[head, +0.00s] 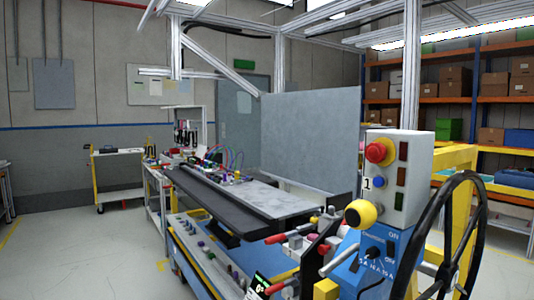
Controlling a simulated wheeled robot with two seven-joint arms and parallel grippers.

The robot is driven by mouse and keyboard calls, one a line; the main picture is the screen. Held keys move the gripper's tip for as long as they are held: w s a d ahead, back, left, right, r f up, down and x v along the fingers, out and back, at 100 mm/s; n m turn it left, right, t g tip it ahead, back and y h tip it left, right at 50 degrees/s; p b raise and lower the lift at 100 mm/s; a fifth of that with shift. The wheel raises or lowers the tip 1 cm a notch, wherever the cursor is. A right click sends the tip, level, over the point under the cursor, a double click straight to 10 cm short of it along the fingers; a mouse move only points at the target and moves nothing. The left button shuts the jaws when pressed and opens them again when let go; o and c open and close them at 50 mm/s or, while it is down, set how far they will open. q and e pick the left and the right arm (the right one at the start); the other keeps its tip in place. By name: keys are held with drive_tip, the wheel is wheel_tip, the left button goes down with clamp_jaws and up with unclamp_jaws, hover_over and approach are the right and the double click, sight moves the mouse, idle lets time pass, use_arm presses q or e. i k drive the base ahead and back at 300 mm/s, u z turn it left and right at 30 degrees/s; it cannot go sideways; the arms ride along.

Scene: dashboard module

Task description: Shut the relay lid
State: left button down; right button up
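The dashboard module stands at the lower right, with a blue switch panel (372,258), a grey control box (408,185) and a black steering wheel (462,240). I cannot pick out the relay lid for certain in the head view, so I cannot tell whether it is open or shut. Neither of my grippers shows in the head view.
A long bench with a dark front edge (225,203) and a grey top (270,198) runs left of the module. An upright grey panel (310,140) stands behind it. A yellow cart (118,178) stands farther back. The floor at left is clear.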

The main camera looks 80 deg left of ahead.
sight(201, 149)
drive_tip(key=i, duration=1.55)
drive_tip(key=u, duration=0.85)
drive_tip(key=i, duration=0.5)
drive_tip(key=u, duration=0.15)
drive_tip(key=i, duration=5.5)
drive_tip(key=u, duration=2.4)
drive_tip(key=i, duration=2.05)
